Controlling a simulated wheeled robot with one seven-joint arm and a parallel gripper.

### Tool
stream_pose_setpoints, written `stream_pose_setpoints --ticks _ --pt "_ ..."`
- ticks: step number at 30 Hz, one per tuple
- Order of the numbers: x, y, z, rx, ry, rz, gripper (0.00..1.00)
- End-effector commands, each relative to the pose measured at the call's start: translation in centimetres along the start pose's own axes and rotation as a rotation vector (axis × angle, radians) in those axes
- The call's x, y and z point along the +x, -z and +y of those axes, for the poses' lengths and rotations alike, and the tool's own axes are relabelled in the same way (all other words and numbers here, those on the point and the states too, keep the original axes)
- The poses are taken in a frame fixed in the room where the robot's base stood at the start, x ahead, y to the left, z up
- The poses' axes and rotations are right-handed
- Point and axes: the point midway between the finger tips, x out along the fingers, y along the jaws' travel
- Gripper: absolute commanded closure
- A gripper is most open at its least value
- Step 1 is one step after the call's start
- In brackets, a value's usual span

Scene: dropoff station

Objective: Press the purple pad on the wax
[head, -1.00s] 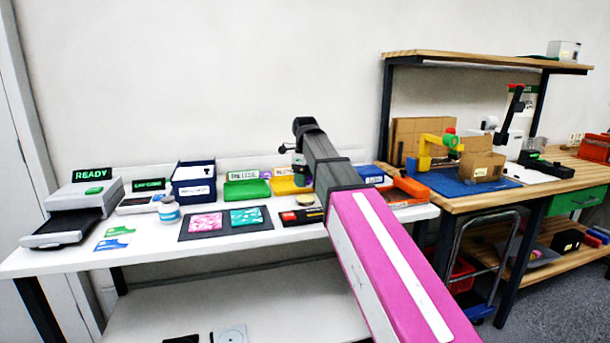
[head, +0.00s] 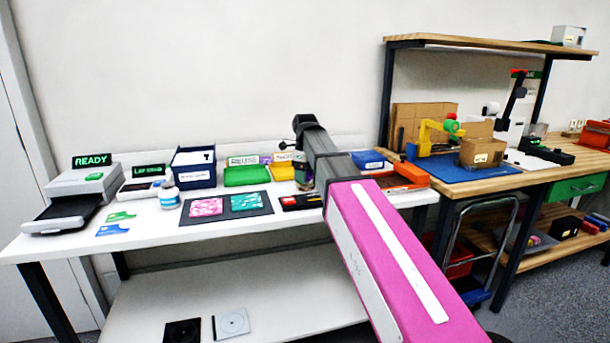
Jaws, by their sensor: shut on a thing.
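I cannot make out a purple pad in the gripper. A small purple patch (head: 266,160) stands behind the trays, too small to identify. I cannot identify the wax for sure. A black, red and yellow item (head: 297,202) lies just in front of the gripper, partly covered by my arm.
On the white table (head: 150,225) stand a grey machine (head: 85,190) marked READY, a blue bin (head: 194,172), a green tray (head: 246,176), a yellow tray (head: 281,172) and a dark mat (head: 220,215) with pink and teal squares. An orange tray (head: 405,178) stands right of my arm.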

Motion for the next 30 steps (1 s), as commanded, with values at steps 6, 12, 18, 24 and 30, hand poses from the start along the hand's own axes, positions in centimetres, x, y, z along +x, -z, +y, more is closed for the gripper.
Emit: stream_pose_setpoints --ticks 6,12,18,24,30 --pt "0.02 0.00 0.00 0.000 0.000 0.000 0.56" --pt "0.18 0.00 0.00 0.000 0.000 0.000 0.56" --pt "0.40 0.00 0.00 0.000 0.000 0.000 0.56" --pt "0.61 0.00 0.00 0.000 0.000 0.000 0.56" --pt "0.82 0.00 0.00 0.000 0.000 0.000 0.56"
